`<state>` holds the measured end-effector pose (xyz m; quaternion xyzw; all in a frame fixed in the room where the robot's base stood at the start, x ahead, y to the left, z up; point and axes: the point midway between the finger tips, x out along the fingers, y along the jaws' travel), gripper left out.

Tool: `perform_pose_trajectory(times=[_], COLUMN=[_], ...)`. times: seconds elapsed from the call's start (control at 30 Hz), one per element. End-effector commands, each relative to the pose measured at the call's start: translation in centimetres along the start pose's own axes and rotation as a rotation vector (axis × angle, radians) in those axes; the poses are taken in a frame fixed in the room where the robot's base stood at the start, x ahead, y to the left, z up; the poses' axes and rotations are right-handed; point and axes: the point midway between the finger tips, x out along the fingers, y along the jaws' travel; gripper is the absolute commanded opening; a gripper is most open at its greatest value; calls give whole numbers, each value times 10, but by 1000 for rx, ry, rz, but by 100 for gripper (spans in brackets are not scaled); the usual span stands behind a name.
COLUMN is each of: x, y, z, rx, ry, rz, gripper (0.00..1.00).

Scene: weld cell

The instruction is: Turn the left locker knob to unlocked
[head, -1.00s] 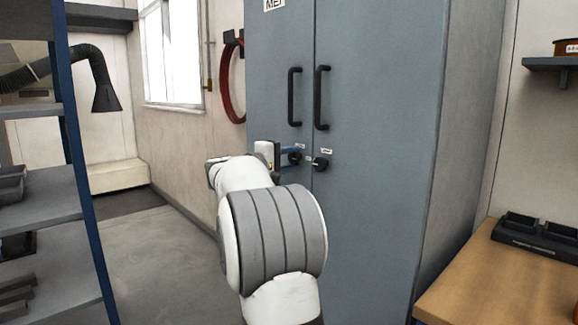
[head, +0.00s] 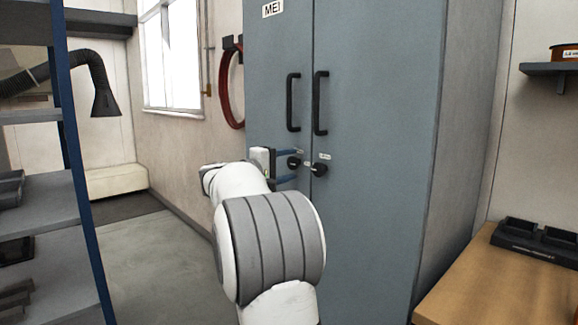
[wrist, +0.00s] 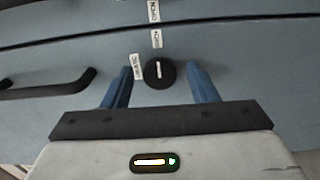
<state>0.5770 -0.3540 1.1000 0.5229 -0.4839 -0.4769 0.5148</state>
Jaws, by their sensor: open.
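The left locker knob (wrist: 159,72) is a round black knob with a white bar mark, on the blue-grey left door (head: 279,50). The bar runs up and down in the wrist view, toward a small white label (wrist: 156,39). A second label (wrist: 137,67) sits left of the knob there; I cannot read either surely. My gripper (wrist: 161,84) is open, its blue fingers on either side of the knob with gaps between. In the head view the left knob (head: 294,163) shows beside my fingers, and the right knob (head: 319,170) is just past the door seam.
Black handles (head: 293,102) stand out above the knobs. A shelf rack (head: 42,215) is at the left, and a wooden bench (head: 500,280) with a black tray (head: 535,240) is at the right. The floor (head: 155,250) between rack and locker is clear.

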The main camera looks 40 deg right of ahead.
Motion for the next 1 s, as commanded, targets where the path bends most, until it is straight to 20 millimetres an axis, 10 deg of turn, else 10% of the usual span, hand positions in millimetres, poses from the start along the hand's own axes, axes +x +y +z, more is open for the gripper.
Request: perform_pose_trajectory(times=[0.4, 1.0], x=[-63, -66], y=[0, 0], z=[0, 1], rx=[-1, -1], ry=[2, 0], rz=[-1, -2], gripper=[53, 53])
